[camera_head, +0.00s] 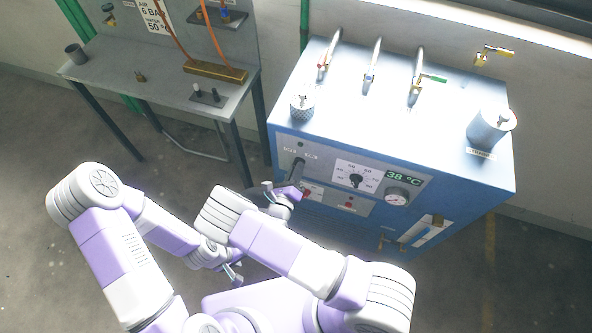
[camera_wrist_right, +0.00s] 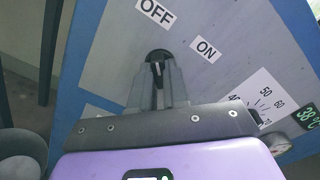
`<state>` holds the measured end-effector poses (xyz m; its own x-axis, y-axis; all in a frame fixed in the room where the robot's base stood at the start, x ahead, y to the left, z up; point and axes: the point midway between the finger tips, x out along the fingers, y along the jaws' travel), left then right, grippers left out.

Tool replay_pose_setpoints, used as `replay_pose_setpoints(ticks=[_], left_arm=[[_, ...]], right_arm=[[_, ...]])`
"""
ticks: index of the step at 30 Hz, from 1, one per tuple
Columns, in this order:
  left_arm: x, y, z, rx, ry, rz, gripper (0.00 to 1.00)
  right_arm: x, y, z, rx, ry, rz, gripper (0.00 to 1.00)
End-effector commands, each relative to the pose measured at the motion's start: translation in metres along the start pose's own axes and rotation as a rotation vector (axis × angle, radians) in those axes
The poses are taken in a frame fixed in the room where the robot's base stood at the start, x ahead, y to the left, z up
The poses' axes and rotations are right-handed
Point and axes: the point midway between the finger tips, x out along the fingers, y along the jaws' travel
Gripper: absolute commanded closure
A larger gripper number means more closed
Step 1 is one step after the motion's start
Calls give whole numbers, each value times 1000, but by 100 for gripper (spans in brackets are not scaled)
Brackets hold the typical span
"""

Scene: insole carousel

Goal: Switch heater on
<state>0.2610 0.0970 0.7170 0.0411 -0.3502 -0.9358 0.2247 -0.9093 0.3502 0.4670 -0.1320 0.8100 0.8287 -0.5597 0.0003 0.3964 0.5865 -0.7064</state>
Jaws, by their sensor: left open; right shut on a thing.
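The heater is a blue cabinet (camera_head: 450,185) with a grey front panel. Its display (camera_head: 403,177) reads 38 °C. A dark switch knob (camera_wrist_right: 158,56) sits below the OFF label (camera_wrist_right: 155,12) and the ON label (camera_wrist_right: 206,49). My right gripper (camera_wrist_right: 158,85) is shut on this knob; the fingers hide much of it, so I cannot tell which label it points to. In the head view the right gripper (camera_head: 297,172) is at the panel's left side. My left gripper (camera_head: 233,274) is open and empty, low in front of the cabinet, apart from it.
A temperature dial (camera_head: 356,180) and a round gauge (camera_head: 397,197) are right of the switch. Pipes with valves (camera_head: 418,80) and a metal canister (camera_head: 488,128) stand on the cabinet top. A grey workbench (camera_head: 165,80) stands at the left. Open floor (camera_head: 40,150) lies left of my arms.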

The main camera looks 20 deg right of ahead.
Motion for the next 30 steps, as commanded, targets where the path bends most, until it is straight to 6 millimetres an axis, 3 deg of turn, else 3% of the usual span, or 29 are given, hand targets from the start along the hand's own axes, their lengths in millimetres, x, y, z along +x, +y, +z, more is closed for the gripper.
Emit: replay_pose_setpoints(ticks=[14, 30], left_arm=[[-1, 0, 0, 0, 0, 0, 57], [0, 0, 0, 0, 0, 0, 57]], right_arm=[[0, 0, -1, 145, 1, 0, 100], [0, 1, -1, 639, 3, 0, 100]])
